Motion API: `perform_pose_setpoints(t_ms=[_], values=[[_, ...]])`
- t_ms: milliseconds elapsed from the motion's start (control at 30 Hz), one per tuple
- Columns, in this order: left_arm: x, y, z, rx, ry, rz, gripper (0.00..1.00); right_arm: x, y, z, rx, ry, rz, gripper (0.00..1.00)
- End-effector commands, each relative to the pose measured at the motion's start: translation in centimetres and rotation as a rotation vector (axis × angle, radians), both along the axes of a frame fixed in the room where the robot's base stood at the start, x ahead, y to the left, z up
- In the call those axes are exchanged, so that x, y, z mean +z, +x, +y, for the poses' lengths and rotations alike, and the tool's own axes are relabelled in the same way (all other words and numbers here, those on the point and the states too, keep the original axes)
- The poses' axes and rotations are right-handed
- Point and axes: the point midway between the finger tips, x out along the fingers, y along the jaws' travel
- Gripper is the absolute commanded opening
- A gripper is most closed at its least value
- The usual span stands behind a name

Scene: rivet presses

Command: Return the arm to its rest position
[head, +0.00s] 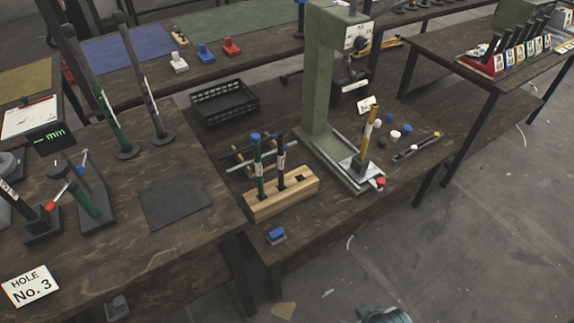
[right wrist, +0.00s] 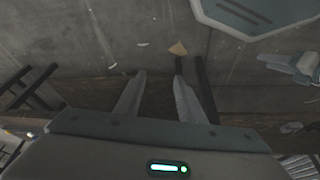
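My right gripper (right wrist: 158,85) shows in the right wrist view, with its two fingers spread apart and nothing between them. Floor and a dark brown edge lie behind the fingers. The green press (head: 318,85) stands on the middle workbench. An upright tool with a yellow handle (head: 369,128) stands at the press base. A wooden block (head: 283,198) to its left holds upright tools with green and dark handles.
A black crate (head: 225,102) and a blue block (head: 276,237) are on the middle bench. A "HOLE No. 3" card (head: 30,286) and a dark mat (head: 175,203) lie on the left bench. A rack of tools (head: 508,55) stands at far right. Open floor (head: 470,240) fills the lower right.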

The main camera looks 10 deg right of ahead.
Motion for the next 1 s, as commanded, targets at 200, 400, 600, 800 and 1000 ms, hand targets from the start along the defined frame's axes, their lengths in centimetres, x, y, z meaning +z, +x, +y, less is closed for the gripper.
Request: perform_pose_setpoints(t_ms=[200,400,600,800,1000], values=[[0.0,0.0,0.0,0.0,0.0,0.0,0.42,-6.1,1.5,0.8,0.007,0.013,-0.023,0.36],[0.0,0.0,0.0,0.0,0.0,0.0,0.42,-13.7,2.2,1.7,0.016,0.03,-0.063,0.36],[0.0,0.0,0.0,0.0,0.0,0.0,0.42,-20.6,1.5,2.4,0.025,0.048,-0.104,0.36],[0.0,0.0,0.0,0.0,0.0,0.0,0.42,-25.2,0.0,2.8,0.033,0.062,-0.139,0.36],[0.0,0.0,0.0,0.0,0.0,0.0,0.42,-27.0,-0.8,2.9,0.037,0.068,-0.158,0.36]])
